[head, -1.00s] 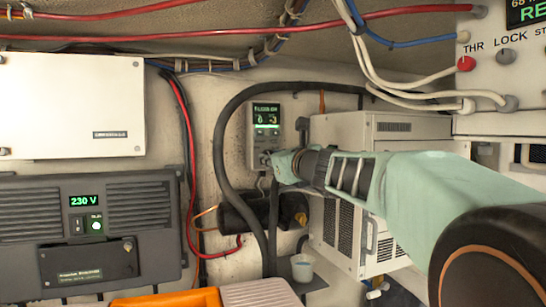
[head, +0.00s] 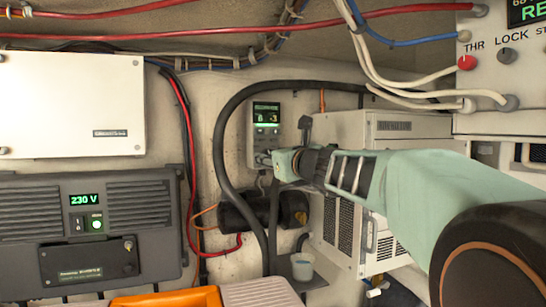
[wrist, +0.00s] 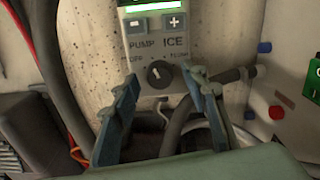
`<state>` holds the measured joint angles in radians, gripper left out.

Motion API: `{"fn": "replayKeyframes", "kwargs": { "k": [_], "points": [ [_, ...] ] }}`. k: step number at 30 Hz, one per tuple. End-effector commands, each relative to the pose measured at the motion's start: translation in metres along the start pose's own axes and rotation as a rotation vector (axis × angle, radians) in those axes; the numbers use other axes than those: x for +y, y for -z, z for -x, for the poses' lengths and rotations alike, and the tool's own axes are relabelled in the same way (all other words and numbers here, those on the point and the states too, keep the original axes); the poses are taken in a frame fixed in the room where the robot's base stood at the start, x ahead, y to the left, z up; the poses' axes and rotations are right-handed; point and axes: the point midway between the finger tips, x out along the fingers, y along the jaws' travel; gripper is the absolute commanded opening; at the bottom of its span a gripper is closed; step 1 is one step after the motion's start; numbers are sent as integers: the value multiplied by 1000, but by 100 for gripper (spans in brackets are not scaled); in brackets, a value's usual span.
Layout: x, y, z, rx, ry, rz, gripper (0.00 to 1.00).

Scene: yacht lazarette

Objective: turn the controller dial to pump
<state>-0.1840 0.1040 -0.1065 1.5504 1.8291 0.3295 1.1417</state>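The controller (head: 265,122) is a pale grey wall box with a lit green display. In the wrist view its lower face (wrist: 172,32) shows two buttons, the labels PUMP and ICE, and smaller lettering that is hard to read. The dial (wrist: 158,73) is a dark round knob below the labels, with a small light mark toward its upper left. My gripper (wrist: 164,82) is open, one finger on each side of the dial, with visible gaps. In the head view my gripper (head: 266,159) is at the controller's lower edge and hides the dial.
A thick black hose (head: 219,145) loops left of and above the controller. A dark cylinder (head: 237,212) lies below it. A white vented cabinet (head: 345,126) stands to the right. A grey inverter (head: 85,235) is at the left, and a white cup (head: 302,266) stands lower down.

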Motion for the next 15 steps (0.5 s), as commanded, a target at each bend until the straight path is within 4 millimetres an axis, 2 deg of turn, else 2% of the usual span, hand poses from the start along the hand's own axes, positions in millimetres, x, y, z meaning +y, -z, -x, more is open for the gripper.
{"fn": "replayKeyframes", "kwargs": {
  "k": [8,15],
  "points": [
    [0,-4,0,-1,-1,1,41],
    [-4,-22,0,-1,-1,3,41]
  ]
}}
